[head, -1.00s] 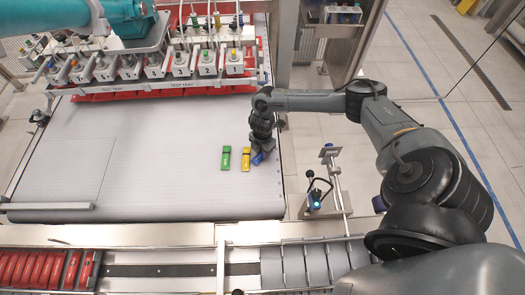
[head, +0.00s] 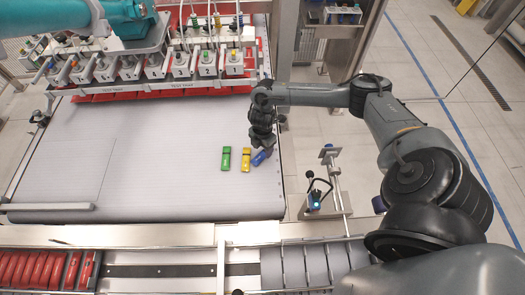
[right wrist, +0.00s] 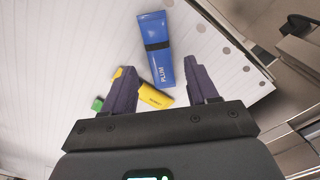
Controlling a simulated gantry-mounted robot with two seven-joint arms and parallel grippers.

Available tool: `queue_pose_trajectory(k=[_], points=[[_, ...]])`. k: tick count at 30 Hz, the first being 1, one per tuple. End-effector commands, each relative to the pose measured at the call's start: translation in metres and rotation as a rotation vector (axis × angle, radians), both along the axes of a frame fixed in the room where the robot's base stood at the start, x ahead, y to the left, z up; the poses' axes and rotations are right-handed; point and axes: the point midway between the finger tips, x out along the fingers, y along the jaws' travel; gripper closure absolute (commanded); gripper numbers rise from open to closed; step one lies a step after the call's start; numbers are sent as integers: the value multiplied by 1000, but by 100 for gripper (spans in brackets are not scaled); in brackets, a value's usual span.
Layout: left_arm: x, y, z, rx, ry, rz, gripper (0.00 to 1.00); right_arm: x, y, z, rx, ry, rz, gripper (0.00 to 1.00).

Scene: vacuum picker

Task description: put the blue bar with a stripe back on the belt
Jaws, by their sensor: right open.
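The blue bar with a dark stripe (head: 259,158) lies flat and slanted on the grey belt (head: 150,150), near its right edge. In the right wrist view the bar (right wrist: 156,62) shows the word PLUM and lies just beyond my fingertips, apart from them. My right gripper (right wrist: 163,84) is open with nothing between its fingers. In the head view the right gripper (head: 264,147) hangs over the upper end of the bar and partly hides it. My left gripper is not in view.
A yellow bar (head: 246,160) and a green bar (head: 226,159) lie left of the blue one. The belt's left and middle are clear. Red packs (head: 35,269) fill a near channel.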

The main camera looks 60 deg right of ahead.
Motion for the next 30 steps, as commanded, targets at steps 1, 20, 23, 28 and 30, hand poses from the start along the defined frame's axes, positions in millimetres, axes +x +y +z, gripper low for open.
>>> queue_pose_trajectory(k=[1,20,23,28,30], points=[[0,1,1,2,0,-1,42,1,-1,11,0,-4,0,42],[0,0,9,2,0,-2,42,8,29,73,20,-44,48,42],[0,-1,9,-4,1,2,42,19,77,55,56,-121,106,42],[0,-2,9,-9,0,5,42,30,214,35,187,-359,138,42],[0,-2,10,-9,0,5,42,28,267,43,246,-461,68,42]])
